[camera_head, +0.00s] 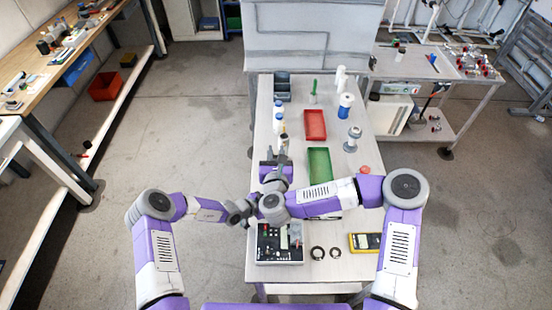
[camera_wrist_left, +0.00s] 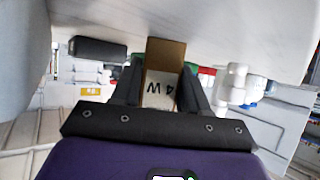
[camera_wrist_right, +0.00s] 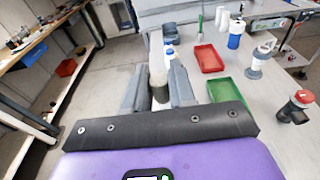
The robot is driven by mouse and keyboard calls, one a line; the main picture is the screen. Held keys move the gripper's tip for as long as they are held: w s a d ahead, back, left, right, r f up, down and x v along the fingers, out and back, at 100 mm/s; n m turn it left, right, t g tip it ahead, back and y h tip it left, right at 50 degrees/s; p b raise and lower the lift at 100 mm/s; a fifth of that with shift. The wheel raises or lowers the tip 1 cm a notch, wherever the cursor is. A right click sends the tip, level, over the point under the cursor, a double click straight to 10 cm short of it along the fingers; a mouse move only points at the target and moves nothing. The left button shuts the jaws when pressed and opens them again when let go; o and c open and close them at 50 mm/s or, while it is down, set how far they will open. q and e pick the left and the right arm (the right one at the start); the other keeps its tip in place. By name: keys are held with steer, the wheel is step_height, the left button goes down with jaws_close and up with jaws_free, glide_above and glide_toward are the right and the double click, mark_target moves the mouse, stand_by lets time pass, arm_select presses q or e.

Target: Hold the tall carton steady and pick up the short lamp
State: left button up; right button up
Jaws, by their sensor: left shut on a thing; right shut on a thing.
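My right gripper (camera_head: 281,160) is shut on a slim pale cylinder, which I take to be the short lamp (camera_wrist_right: 158,68). In the right wrist view it stands between the fingers, with a dark lower end. My left gripper (camera_wrist_left: 160,82) is shut on a carton (camera_wrist_left: 160,97) with a brown top part and a white face marked "4 W". In the head view my wrists cross close together over the table's left side, and they hide the carton. I cannot tell whether either held thing touches the table.
On the table (camera_head: 335,90) are a red tray (camera_head: 315,125), a green tray (camera_head: 320,166) and white bottles with blue caps (camera_head: 279,112). A grey flanged part (camera_head: 352,138) stands at the right. A control box (camera_head: 280,243) and yellow meter (camera_head: 365,242) lie near the front.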

arm_select(q)
steer(key=o, duration=0.9)
steer(key=v, duration=1)
steer(key=shift+s+a+r, duration=0.15)
steer(key=shift+a+r, duration=0.05)
steer(key=shift+a, duration=0.1)
steer(key=shift+s+a+r, duration=0.3)
steer(key=shift+s+a, duration=0.05)
steer(key=shift+a, duration=0.1)
